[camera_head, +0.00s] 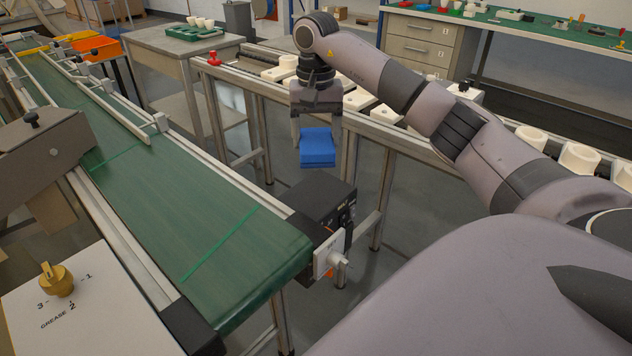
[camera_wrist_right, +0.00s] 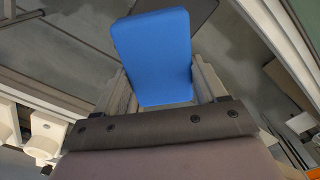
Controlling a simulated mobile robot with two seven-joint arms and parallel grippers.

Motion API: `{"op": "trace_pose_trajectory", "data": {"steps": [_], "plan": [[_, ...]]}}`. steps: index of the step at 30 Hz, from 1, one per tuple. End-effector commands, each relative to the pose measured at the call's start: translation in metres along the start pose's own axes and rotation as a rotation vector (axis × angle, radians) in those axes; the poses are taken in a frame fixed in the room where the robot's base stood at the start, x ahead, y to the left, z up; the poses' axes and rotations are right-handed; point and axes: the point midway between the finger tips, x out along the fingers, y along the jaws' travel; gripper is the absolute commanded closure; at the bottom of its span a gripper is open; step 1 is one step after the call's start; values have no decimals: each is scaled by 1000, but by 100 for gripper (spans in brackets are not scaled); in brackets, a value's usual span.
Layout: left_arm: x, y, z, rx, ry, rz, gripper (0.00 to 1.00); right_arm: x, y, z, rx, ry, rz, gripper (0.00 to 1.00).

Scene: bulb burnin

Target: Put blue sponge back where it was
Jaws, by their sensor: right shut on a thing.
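The blue sponge (camera_head: 318,148) hangs in the air in the head view, to the right of the end of the green conveyor belt. My right gripper (camera_head: 316,128) points down and is shut on the sponge. In the right wrist view the sponge (camera_wrist_right: 152,52) sits between the two fingers of the gripper (camera_wrist_right: 163,100), and its far end reaches out past them. Grey floor lies beneath it. My left gripper is not in the head view.
A green conveyor (camera_head: 180,210) runs at left, with a dark motor box (camera_head: 322,205) at its near end. A rail line with white holders (camera_head: 578,157) passes behind my right arm. A white panel (camera_head: 95,310) with a yellow knob is at the lower left. Green-topped benches stand behind.

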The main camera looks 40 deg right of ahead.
Motion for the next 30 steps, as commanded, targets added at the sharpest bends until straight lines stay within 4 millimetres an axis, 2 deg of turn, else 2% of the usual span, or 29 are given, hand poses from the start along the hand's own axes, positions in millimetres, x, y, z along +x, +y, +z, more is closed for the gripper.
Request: {"op": "trace_pose_trajectory", "data": {"steps": [1, 6, 10, 14, 21, 30], "plan": [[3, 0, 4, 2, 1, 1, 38, 18, 1, 1, 0, -3, 4, 53], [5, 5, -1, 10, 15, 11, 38, 50, 0, 0, -1, -1, 1, 53], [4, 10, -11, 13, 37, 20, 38, 60, 0, 0, -1, 0, 0, 53], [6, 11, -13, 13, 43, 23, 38, 69, 0, 0, -1, -1, 0, 53], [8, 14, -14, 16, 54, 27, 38, 102, 0, 1, 0, -2, 1, 53], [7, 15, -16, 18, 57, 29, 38, 104, 0, 0, -1, 1, 0, 53]]}}
